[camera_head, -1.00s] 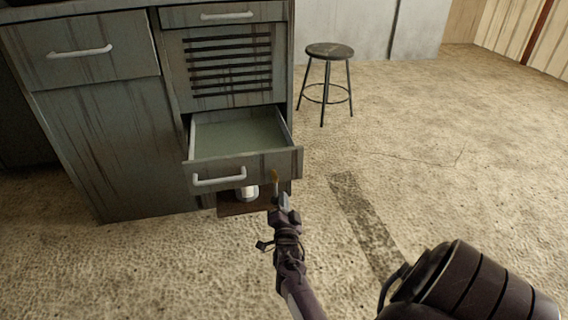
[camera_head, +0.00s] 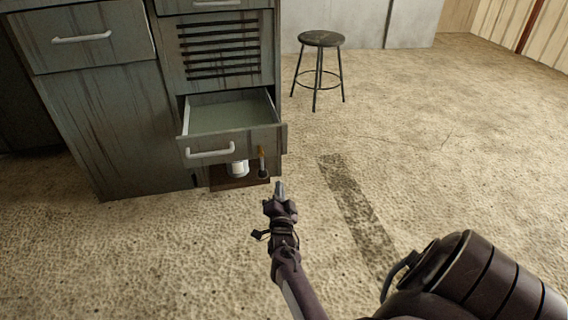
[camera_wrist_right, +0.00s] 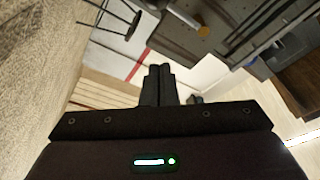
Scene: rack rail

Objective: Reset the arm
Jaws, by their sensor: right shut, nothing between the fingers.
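My right arm comes up from the bottom of the head view. Its gripper (camera_head: 279,188) is shut and empty, over the floor in front of the cabinet. In the right wrist view the two fingers (camera_wrist_right: 158,84) lie together with nothing between them. The cabinet (camera_head: 110,130) stands at the left with its drawer (camera_head: 232,117) pulled open and empty inside. My left gripper does not show in either view.
Below the drawer a brown shelf (camera_head: 225,181) holds a white cup-like item (camera_head: 238,169) and a dark item with an orange handle (camera_head: 262,160). A round stool (camera_head: 320,40) stands behind, to the right. The floor at the right is clear.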

